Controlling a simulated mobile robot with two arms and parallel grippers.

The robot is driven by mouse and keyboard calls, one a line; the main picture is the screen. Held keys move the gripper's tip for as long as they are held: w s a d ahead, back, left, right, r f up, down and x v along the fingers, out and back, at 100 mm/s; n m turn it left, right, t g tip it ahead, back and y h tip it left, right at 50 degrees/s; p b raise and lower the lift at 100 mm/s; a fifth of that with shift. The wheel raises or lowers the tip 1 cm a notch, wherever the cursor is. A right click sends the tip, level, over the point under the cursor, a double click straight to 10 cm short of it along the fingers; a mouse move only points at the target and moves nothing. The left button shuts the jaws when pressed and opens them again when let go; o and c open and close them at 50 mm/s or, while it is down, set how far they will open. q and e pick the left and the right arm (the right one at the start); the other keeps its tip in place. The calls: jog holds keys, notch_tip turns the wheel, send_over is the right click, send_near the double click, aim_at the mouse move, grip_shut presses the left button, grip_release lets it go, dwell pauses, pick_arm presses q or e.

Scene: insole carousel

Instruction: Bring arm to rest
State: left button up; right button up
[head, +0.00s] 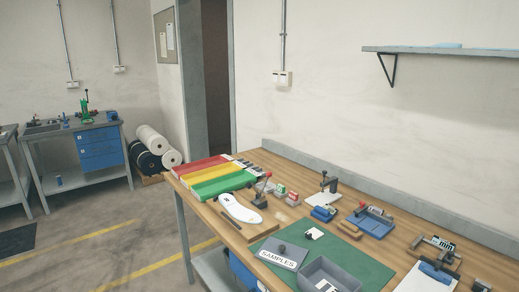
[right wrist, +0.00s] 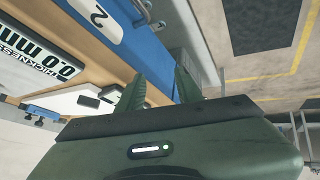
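My right gripper (right wrist: 160,74) shows in the right wrist view with its two dark green fingers apart and nothing visible between them. Beyond the fingers are the wooden edge of a bench and a blue part with a white label marked 2 (right wrist: 98,14). The fingers look apart from these, though the exact distance cannot be told. Neither gripper shows in the head view, and my left gripper is in no view.
In the head view, the wooden workbench (head: 292,213) carries red, yellow and green trays, a white insole (head: 240,208), a grey bin (head: 328,273) and several tools. A thickness display (right wrist: 38,50) shows in the wrist view. Open floor (head: 100,228) lies left of the bench.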

jog(key=s+f+m+g, duration=0.2)
jog(key=s+f+g, duration=0.2)
jog(key=s, duration=0.6)
jog(key=s+f+g, duration=0.2)
jog(key=s+f, duration=0.1)
jog(key=f, duration=2.6)
jog(key=s+d+f, duration=0.3)
jog(key=s+f, duration=1)
jog(key=s, duration=0.3)
jog(key=shift+f+g, duration=0.4)
